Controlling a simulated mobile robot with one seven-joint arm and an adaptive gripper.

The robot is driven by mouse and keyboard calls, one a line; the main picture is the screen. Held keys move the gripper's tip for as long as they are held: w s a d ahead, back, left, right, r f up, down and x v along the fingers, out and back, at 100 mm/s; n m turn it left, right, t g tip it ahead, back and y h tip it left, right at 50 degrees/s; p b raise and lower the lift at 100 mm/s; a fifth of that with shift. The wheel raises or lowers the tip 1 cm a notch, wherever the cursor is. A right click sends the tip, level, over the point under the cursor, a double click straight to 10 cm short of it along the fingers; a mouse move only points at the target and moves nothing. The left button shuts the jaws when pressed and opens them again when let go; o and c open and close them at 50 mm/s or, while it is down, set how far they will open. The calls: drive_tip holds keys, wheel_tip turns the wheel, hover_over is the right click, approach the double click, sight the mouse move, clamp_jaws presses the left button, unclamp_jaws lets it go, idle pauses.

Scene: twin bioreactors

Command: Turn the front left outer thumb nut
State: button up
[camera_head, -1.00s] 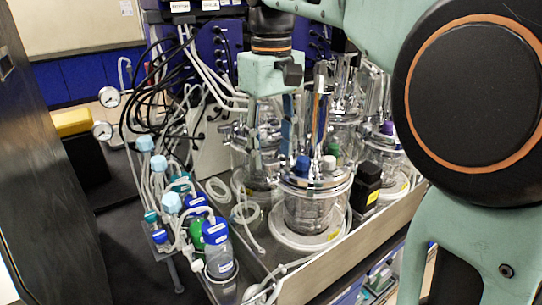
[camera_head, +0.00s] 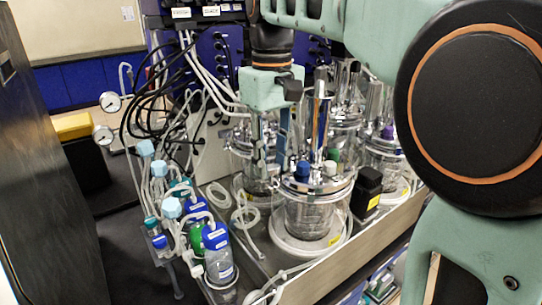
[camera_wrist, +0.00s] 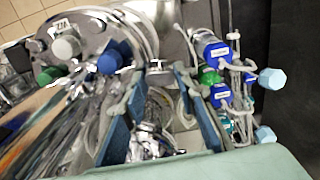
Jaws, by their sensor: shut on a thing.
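The front glass vessel (camera_head: 312,212) has a shiny metal lid with a blue cap (camera_head: 302,170) and a white cap (camera_head: 330,169). My gripper (camera_head: 270,160) points down at the left edge of this lid, left of the blue cap. In the wrist view, my blue-padded fingertips (camera_wrist: 157,72) close around a small metallic thumb nut (camera_wrist: 157,66) at the lid's rim. The blue cap also shows in the wrist view (camera_wrist: 110,62), left of the fingers. The nut is small and blurred there, and the fingers hide it in the head view.
Bottles with blue caps (camera_head: 216,240) and pale blue filters (camera_head: 171,208) stand left of the vessel, with loose tubing (camera_head: 245,217) between. A black box (camera_head: 367,190) is right of the vessel. More vessels and metal posts stand close behind.

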drive_tip(key=n+p, duration=0.2)
drive_tip(key=n, duration=0.2)
drive_tip(key=shift+r, duration=0.15)
drive_tip(key=n+p, duration=0.2)
drive_tip(key=n, duration=0.3)
drive_tip(key=n+p, duration=0.2)
drive_tip(key=n, duration=0.2)
drive_tip(key=shift+n, duration=0.4)
drive_tip(key=shift+n+p, duration=0.45)
drive_tip(key=shift+n, duration=1.45)
drive_tip(key=o, duration=1.1)
drive_tip(key=shift+o, duration=0.2)
